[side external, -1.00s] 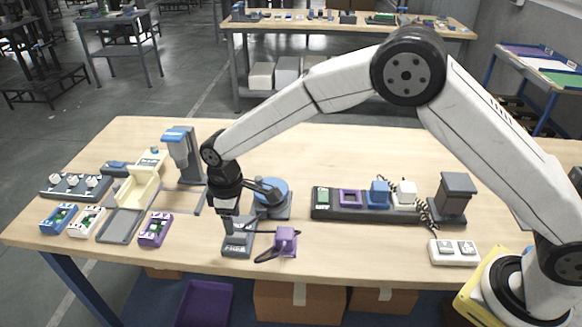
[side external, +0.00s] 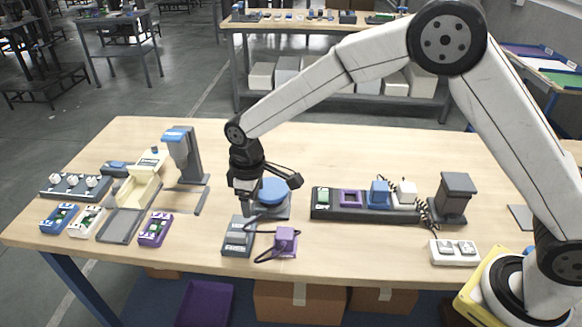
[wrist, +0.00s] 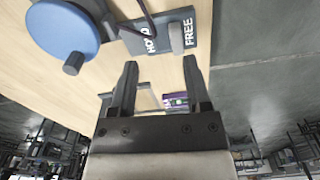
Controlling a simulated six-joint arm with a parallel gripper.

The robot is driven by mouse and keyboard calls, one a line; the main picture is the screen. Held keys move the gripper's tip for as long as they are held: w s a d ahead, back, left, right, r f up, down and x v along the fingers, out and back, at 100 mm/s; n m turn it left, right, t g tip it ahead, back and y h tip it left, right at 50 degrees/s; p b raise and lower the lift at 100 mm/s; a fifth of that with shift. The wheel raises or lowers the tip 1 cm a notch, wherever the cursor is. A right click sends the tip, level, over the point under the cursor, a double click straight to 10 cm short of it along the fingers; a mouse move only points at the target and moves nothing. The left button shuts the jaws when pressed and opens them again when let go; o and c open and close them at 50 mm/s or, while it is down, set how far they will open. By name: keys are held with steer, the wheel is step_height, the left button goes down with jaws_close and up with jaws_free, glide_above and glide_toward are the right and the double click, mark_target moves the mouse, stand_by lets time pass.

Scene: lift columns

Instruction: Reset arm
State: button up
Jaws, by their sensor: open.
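My gripper (side external: 244,205) hangs above the wooden table (side external: 330,150), near the grey switch block and in front of the blue round knob (side external: 272,191). In the wrist view my gripper (wrist: 158,75) shows two dark fingers spread apart with nothing between them. The grey switch block (side external: 238,237) shows in the wrist view with the words HOLD and FREE (wrist: 168,33), just beyond the fingertips. The blue knob (wrist: 62,30) with its dark handle is at the upper left there.
A purple plug piece (side external: 285,240) with a dark cable lies right of the switch block. A dark rack (side external: 335,213) holds several coloured blocks. A grey-and-blue column device (side external: 184,155), cream fixture (side external: 138,188) and small coloured boxes stand at left.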

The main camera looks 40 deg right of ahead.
steer(key=s+d+r+m+t, duration=0.2)
steer(key=s+d+m, duration=0.5)
steer(key=s+d, duration=1.2)
steer(key=shift+s+d+r+m, duration=0.15)
steer(key=shift+s+r+m, duration=0.2)
steer(key=shift+r, duration=0.2)
